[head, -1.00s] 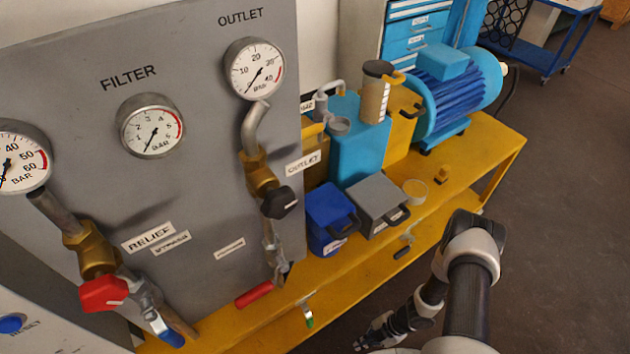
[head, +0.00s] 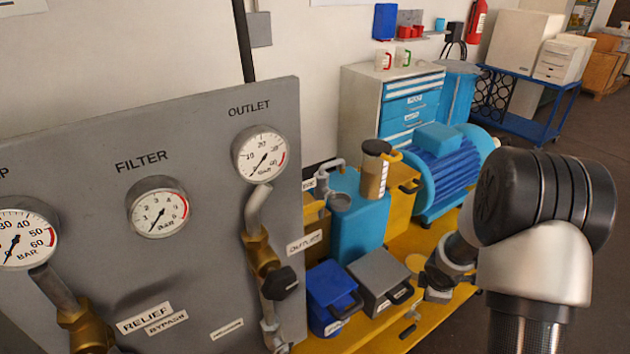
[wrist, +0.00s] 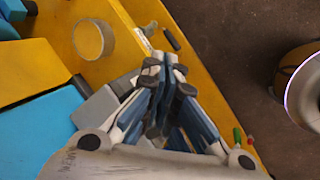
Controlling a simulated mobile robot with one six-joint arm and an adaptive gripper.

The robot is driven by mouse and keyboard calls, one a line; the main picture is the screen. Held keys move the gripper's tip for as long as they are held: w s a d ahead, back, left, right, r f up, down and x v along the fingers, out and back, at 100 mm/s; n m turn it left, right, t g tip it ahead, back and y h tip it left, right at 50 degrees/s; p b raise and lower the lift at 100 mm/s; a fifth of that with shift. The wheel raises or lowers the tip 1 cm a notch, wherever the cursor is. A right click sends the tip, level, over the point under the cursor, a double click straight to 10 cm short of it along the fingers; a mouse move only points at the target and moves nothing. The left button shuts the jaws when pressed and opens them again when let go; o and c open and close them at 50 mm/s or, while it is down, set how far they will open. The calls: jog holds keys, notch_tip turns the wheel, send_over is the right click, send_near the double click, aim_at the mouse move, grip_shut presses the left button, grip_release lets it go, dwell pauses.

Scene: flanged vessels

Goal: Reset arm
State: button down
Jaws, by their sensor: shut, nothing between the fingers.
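My gripper (wrist: 162,75) shows in the wrist view with its fingertips together and nothing between them. It is above the front part of the yellow bench (wrist: 110,15), near a round cup-like container (wrist: 93,39). In the head view my arm rises large at the right and hides part of the bench; the gripper's fingertips cannot be made out there.
A grey panel with gauges (head: 158,213) and valves (head: 263,262) fills the left. A blue box (head: 333,297), a grey box (head: 380,280), a blue tank (head: 355,215) and a blue motor (head: 440,170) stand on the bench. Dark floor (wrist: 240,60) lies right of the bench.

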jog(key=s+a+r+m+h, duration=0.15)
jog(key=s+r+m, duration=0.25)
jog(key=r, duration=0.7)
jog(key=s+a+r+m, duration=0.2)
jog(key=s+r+m, duration=0.2)
jog(key=r, duration=0.7)
jog(key=s+a+r+m+y, duration=0.2)
jog(key=s+a, duration=0.4)
jog(key=s, duration=0.4)
jog(key=s+a+r+m+t+y, duration=0.1)
jog(key=s+a+r+m+y, duration=0.1)
jog(key=s+a+r+m, duration=0.2)
jog(key=s+a, duration=0.3)
jog(key=s, duration=0.2)
jog(key=shift+s+a+r, duration=0.25)
jog(key=shift+s+r, duration=0.05)
jog(key=shift+s, duration=0.1)
jog(key=c, duration=2.3)
grip_release()
